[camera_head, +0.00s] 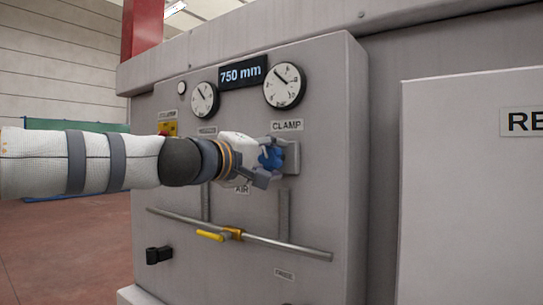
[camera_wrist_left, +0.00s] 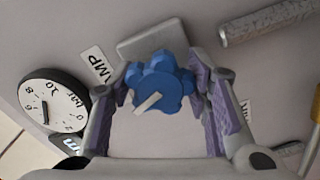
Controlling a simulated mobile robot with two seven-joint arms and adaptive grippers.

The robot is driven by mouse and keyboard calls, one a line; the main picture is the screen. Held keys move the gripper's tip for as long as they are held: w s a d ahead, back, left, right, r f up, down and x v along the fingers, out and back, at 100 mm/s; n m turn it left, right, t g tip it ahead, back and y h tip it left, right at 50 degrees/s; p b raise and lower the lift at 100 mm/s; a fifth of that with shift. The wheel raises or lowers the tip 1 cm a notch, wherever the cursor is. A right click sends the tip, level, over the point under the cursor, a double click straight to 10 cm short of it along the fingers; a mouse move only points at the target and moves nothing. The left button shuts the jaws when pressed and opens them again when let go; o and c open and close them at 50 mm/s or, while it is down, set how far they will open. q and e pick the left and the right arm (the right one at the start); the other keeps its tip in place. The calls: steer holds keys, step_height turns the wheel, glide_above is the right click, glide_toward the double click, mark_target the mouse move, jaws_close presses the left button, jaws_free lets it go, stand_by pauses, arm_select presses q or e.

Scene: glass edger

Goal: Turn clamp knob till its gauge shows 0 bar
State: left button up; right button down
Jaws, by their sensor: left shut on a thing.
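The blue clamp knob (camera_head: 271,158) sits on a grey mount under the CLAMP label (camera_head: 287,125) on the machine's front panel. In the left wrist view the lobed knob (camera_wrist_left: 161,80) with a pale pointer bar lies between the purple-padded fingers. My left gripper (camera_head: 265,167) is shut on it. The clamp gauge (camera_head: 284,86), above the label, has its needle pointing up and left, away from the low end of the scale. The gauge also shows rotated in the left wrist view (camera_wrist_left: 52,102); its exact reading is unclear. My right gripper is out of view.
A 750 mm display (camera_head: 242,73) and a second gauge (camera_head: 204,100) are left of the clamp gauge. A yellow-handled valve (camera_head: 212,236) on a pipe (camera_head: 285,248) lies below my gripper. A black knob (camera_head: 158,255) is lower left. A pale cabinet (camera_head: 470,190) stands right.

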arm_select(q)
steer(key=n, duration=0.4)
steer(key=shift+n, duration=0.3)
steer(key=n, duration=1.4)
steer(key=shift+n, duration=0.4)
steer(key=o, duration=1.2)
